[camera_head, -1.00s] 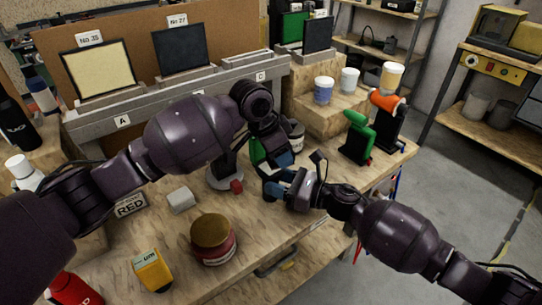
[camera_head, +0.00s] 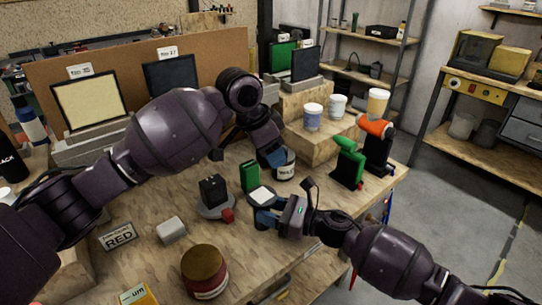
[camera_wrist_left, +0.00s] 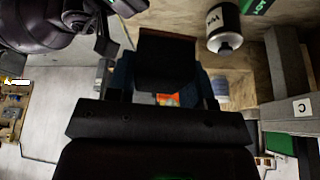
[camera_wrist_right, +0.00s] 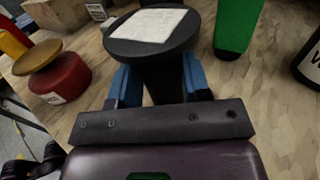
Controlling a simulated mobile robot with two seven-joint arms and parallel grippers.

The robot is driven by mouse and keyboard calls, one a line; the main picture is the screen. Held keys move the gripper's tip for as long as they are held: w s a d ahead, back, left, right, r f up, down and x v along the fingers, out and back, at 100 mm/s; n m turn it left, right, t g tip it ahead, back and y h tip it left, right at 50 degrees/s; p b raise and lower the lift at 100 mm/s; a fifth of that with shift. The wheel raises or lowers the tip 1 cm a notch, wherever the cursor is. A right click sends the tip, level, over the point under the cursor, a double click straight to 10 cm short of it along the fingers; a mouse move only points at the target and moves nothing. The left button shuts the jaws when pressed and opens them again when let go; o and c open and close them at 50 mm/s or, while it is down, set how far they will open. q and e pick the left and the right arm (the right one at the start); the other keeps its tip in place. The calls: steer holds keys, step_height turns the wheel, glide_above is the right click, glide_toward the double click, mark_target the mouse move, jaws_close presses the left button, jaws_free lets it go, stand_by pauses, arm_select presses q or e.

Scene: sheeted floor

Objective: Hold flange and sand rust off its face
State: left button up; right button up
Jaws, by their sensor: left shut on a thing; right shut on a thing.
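My right gripper (camera_wrist_right: 150,85) is shut on the flange (camera_wrist_right: 123,42), a black round disc on a dark stem, with a pale square patch on its upward face. The flange also shows in the head view (camera_head: 263,195), low over the table's front. My left gripper (camera_head: 270,152) is above and behind it, apart from it. In the left wrist view my left gripper (camera_wrist_left: 168,85) is shut on a dark block (camera_wrist_left: 166,62) with a brownish edge, which looks like a sanding block. In the head view that block is hard to make out. No brown rust shows on the flange's visible face.
A grey round base with a black block (camera_head: 213,193), a green box (camera_head: 249,176) and a white-labelled can (camera_head: 286,166) stand near the grippers. A red jar (camera_head: 204,272) and grey block (camera_head: 171,230) stand in front. Cups and green and orange tools stand at right.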

stand_by(0.3)
steer(key=o, duration=1.3)
steer(key=shift+c, duration=0.2)
steer(key=v, duration=1.2)
